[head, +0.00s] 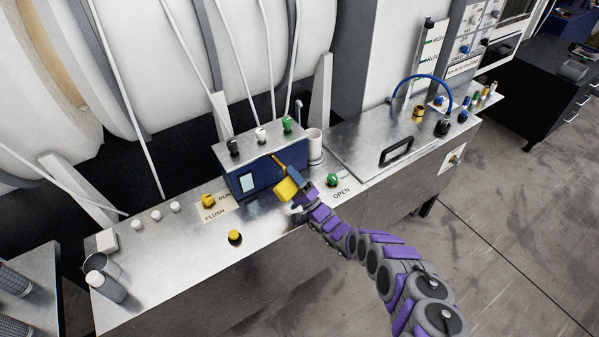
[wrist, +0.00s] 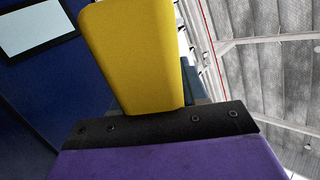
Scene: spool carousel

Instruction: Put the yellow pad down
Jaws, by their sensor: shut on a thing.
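The yellow pad (head: 285,190) is in my gripper (head: 298,190), just in front of the blue box's front right corner in the head view. In the wrist view the yellow pad (wrist: 135,50) stands up large beyond the dark edge of my gripper (wrist: 155,118), and the fingertips are mostly hidden. My gripper is shut on the pad. The pad appears above the steel bench top (head: 262,222); I cannot tell whether it touches the box.
The blue box (head: 255,180) has a small screen and coloured knobs on top. A green knob (head: 332,180) is close on the right. A yellow knob (head: 208,200) and yellow button (head: 235,237) are left. Bare steel lies between.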

